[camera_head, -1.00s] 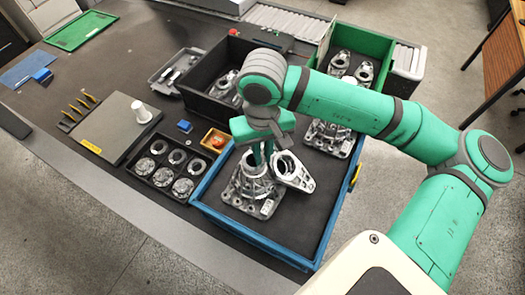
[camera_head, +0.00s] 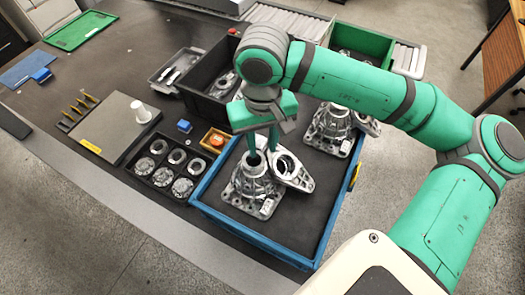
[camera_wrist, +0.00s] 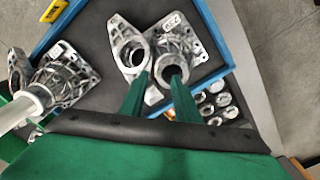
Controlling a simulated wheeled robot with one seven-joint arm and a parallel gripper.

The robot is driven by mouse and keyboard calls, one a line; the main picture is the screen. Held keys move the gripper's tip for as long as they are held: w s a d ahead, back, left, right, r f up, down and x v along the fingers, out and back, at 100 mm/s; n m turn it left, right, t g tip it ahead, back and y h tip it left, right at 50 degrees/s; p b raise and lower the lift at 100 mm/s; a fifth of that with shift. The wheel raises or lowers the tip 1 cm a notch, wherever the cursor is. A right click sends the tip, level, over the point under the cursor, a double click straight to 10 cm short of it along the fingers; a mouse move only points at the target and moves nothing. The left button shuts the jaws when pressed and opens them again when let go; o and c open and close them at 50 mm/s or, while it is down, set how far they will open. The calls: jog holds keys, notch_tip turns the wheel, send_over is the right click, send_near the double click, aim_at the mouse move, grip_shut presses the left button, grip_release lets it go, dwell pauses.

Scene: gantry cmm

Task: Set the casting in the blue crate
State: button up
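The blue crate (camera_head: 258,243) stands on the table and also shows in the wrist view (camera_wrist: 220,72). A grey metal casting (camera_head: 250,195) stands upright inside it at the left, flange down, with its round opening up. A flat eared portion (camera_head: 293,172) adjoins it on the right; I cannot tell if it is the same piece. A second casting (camera_head: 332,125) stands at the crate's back end. My gripper (camera_head: 262,150) is directly above the front casting. In the wrist view its two green fingers (camera_wrist: 158,82) are apart, with nothing held between them, near the casting's top opening (camera_wrist: 175,72).
A black crate (camera_head: 195,98) with metal parts and a green crate (camera_head: 400,58) stand behind. A parts tray (camera_head: 146,180) with several rings and a small orange box (camera_head: 207,146) lie left of the blue crate. The blue crate's front right floor is clear.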

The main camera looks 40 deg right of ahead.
notch_tip(320, 180, up, 8)
jog(key=shift+f, duration=0.2)
